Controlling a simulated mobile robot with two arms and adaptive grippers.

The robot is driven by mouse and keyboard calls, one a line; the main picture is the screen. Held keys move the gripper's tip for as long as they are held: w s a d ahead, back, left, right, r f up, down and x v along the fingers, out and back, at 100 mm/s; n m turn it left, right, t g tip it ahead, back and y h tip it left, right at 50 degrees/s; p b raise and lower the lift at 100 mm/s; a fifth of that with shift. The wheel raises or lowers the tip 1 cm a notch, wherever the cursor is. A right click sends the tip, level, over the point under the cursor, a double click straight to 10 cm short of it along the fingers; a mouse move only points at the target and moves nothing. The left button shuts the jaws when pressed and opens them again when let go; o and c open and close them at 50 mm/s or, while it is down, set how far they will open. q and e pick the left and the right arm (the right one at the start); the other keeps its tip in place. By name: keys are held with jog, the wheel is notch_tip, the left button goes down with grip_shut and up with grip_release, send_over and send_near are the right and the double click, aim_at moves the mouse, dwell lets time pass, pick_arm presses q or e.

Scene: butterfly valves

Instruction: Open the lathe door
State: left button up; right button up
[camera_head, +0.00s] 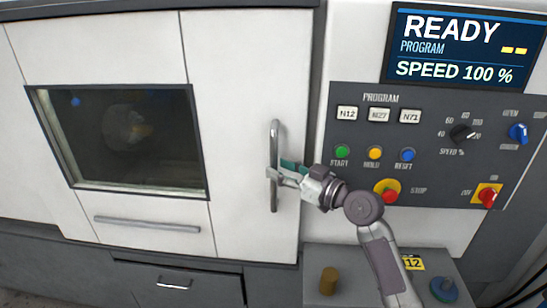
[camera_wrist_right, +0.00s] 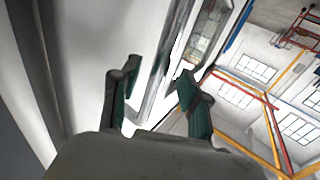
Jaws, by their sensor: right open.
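The lathe door (camera_head: 240,70) is a white panel on the machine front, with a dark window (camera_head: 122,140) to its left. A vertical metal handle (camera_head: 274,150) stands on the door near its right edge. My right gripper (camera_head: 276,174) is at the lower half of the handle, coming from the right, with its fingers open. In the right wrist view the fingers (camera_wrist_right: 155,95) are apart, and the metal bar of the handle (camera_wrist_right: 168,70) runs between them. Whether a finger touches it, I cannot tell. My left gripper is not in view.
A grey control panel (camera_head: 430,110) with buttons, knobs and a red stop button (camera_head: 388,192) is right of the door, close to my right arm. A screen (camera_head: 462,48) is above it. A ledge below holds a brown cylinder (camera_head: 328,281) and a blue knob (camera_head: 444,289).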

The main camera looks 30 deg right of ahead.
jog(key=shift+p+x, duration=0.3)
jog(key=shift+x, duration=1.1)
grip_shut()
